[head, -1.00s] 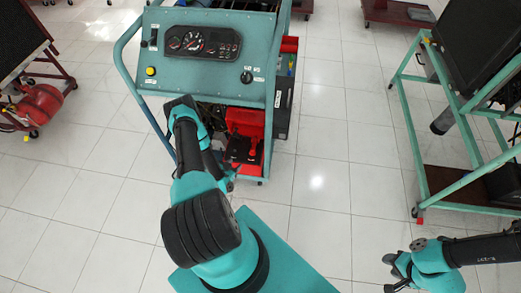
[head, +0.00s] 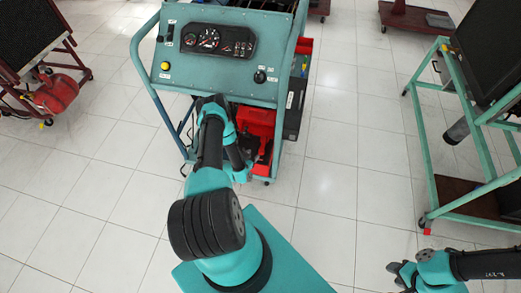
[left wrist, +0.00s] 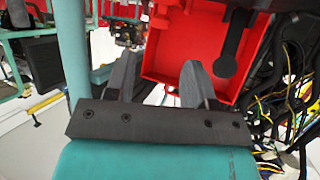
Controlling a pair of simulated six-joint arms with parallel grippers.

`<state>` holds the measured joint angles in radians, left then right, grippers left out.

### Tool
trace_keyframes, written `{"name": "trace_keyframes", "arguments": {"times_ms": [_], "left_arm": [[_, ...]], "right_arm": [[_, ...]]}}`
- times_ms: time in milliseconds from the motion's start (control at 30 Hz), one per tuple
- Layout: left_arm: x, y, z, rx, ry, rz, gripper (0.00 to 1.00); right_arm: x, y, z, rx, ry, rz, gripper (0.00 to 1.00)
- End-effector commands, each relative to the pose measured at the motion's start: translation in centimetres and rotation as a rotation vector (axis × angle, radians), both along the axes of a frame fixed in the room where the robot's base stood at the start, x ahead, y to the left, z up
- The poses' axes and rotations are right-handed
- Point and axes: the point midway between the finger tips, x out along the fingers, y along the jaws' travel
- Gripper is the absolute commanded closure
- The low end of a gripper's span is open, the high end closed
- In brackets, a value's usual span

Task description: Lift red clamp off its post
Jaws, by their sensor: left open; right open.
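A red part (head: 257,122) shows below the trainer's dashboard in the head view, partly behind my left arm. In the left wrist view a red box-like surface (left wrist: 178,50) lies beyond the fingers, with a black lever-like piece (left wrist: 232,45) in front of its right side. I cannot tell the red clamp or its post apart from these red parts. My left gripper (left wrist: 158,80) is open, with nothing visible between its fingers. Its fingertips overlap the red box's lower part in the picture; contact cannot be told. My right gripper (head: 397,271) is open at the lower right, far from the trainer.
The teal engine trainer (head: 215,80) stands ahead, with a tubular frame (left wrist: 71,45) left of the gripper in the wrist view. Loose wires (left wrist: 285,100) hang at right there. A teal stand (head: 432,150) is at right in the head view. Tiled floor between is clear.

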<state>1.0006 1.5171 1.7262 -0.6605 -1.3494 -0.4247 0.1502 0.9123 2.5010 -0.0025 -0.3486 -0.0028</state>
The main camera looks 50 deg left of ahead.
Motion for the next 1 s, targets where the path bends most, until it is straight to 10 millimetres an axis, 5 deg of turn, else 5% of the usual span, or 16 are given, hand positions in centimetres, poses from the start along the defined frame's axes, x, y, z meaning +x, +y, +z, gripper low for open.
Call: {"name": "trace_keyframes", "arguments": {"times_ms": [500, 900, 1000], "left_arm": [[7.0, 1.4, -3.0, 0.002, 0.000, -0.001, 0.51], [7.7, 1.5, -3.2, 0.001, 0.001, 0.000, 0.51], [7.7, 1.6, -3.2, 0.001, 0.001, 0.000, 0.58]], "right_arm": [[0.0, 0.0, 0.0, 0.000, 0.000, 0.000, 0.57], [0.0, 0.0, 0.0, 0.000, 0.000, 0.000, 0.57], [0.0, 0.0, 0.0, 0.000, 0.000, 0.000, 0.57]]}}
